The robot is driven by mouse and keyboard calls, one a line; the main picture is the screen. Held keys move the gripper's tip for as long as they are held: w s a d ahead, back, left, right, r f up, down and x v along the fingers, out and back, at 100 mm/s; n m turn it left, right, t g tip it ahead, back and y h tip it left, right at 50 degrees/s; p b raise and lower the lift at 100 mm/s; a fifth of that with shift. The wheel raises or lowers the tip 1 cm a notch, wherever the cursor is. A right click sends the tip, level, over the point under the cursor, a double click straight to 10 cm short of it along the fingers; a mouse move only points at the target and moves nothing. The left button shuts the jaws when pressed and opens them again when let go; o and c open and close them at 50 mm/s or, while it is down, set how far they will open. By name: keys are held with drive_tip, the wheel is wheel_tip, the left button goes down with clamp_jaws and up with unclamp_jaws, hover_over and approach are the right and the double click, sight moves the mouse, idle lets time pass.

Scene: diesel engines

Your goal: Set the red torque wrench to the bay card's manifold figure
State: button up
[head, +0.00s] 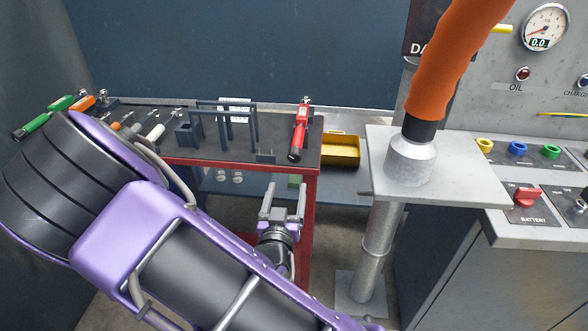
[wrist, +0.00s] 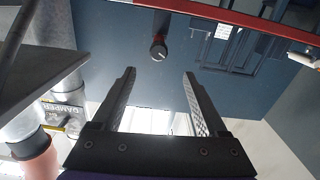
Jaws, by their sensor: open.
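The red torque wrench (head: 300,130) lies at the right end of the bench top (head: 268,152), its handle pointing to the front edge. In the wrist view its round dark end knob (wrist: 158,50), with a pale mark, shows just beyond the fingertips. My gripper (head: 285,190) is open and empty in front of the bench, below the wrench's handle end. The wrist view shows the jaws (wrist: 159,74) apart, with the knob roughly in line with the gap. A white card (head: 236,106) stands behind the dark rack; its writing is too small to read. The wrench's setting is not readable.
Green (head: 48,119) and orange (head: 85,103) wrenches lie at the bench's left end. A dark rack (head: 225,125) stands mid-bench. To the right are a yellow bin (head: 341,150), a grey post plate (head: 460,175) with an orange pipe (head: 450,60), and a control console (head: 540,225).

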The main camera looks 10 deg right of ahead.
sight(294, 159)
drive_tip(key=b+x, duration=0.3)
drive_tip(key=x, duration=0.9)
drive_tip(key=shift+w+d, duration=0.25)
drive_tip(key=shift+w, duration=0.1)
clamp_jaws()
